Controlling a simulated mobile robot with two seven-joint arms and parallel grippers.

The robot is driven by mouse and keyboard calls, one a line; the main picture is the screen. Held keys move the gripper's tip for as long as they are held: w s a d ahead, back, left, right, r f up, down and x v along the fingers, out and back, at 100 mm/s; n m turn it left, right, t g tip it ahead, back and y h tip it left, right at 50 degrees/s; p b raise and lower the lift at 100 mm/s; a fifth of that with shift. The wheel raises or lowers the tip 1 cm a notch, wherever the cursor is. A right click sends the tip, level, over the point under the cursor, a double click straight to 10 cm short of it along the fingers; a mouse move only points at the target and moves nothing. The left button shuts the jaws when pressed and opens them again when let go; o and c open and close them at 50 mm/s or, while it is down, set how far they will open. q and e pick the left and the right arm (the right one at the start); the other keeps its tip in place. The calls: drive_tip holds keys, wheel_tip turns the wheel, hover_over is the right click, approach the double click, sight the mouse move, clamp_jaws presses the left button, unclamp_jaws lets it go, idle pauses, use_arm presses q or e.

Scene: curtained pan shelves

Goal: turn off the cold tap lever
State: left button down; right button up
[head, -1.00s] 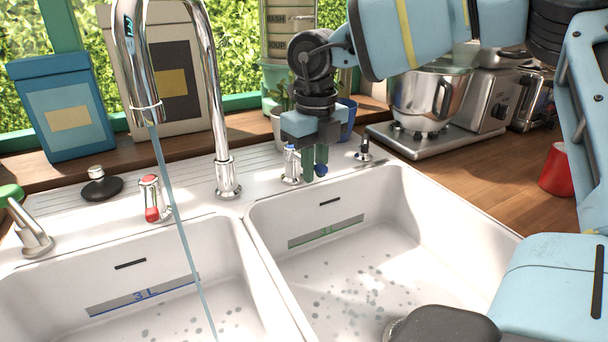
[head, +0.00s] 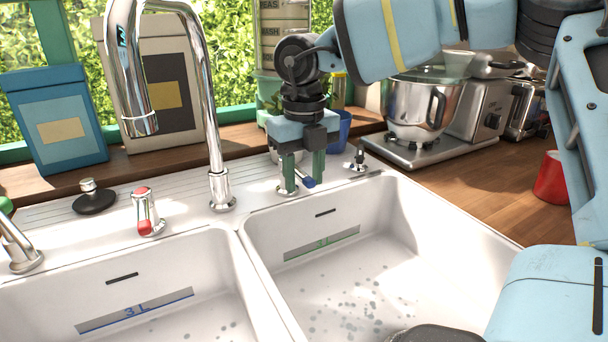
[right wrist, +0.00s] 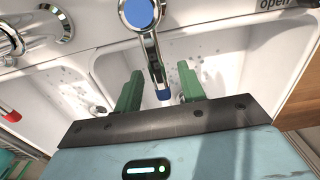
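The cold tap lever, with a blue tip (head: 309,182), stands on the sink's back ledge behind the right basin. Its body is mostly hidden behind my right gripper in the head view. In the right wrist view its round blue cap (right wrist: 139,12) and chrome lever (right wrist: 155,65) show, with the tip between the green fingers. My right gripper (head: 303,172) points down over it, fingers apart, with gaps beside the lever in the right wrist view (right wrist: 160,90). I cannot tell whether a finger touches it. The chrome spout (head: 140,124) shows no water stream. My left gripper is not in view.
The red-marked tap (head: 147,212) stands left of the spout. A black plug (head: 95,198) lies on the drainer. A small chrome fitting (head: 357,158) and blue cup (head: 337,130) are close to my gripper. A mixer (head: 420,105) stands right. The right basin (head: 390,240) is empty.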

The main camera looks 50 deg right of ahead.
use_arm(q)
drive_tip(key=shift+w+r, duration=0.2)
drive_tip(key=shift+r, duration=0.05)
use_arm(e)
drive_tip(key=shift+r, duration=0.55)
drive_tip(key=shift+r+p, duration=1.75)
drive_tip(key=shift+r, duration=1.3)
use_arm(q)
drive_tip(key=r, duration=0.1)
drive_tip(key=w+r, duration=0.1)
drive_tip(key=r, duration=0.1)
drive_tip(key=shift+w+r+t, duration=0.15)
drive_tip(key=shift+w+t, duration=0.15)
use_arm(e)
drive_tip(key=shift+f, duration=0.1)
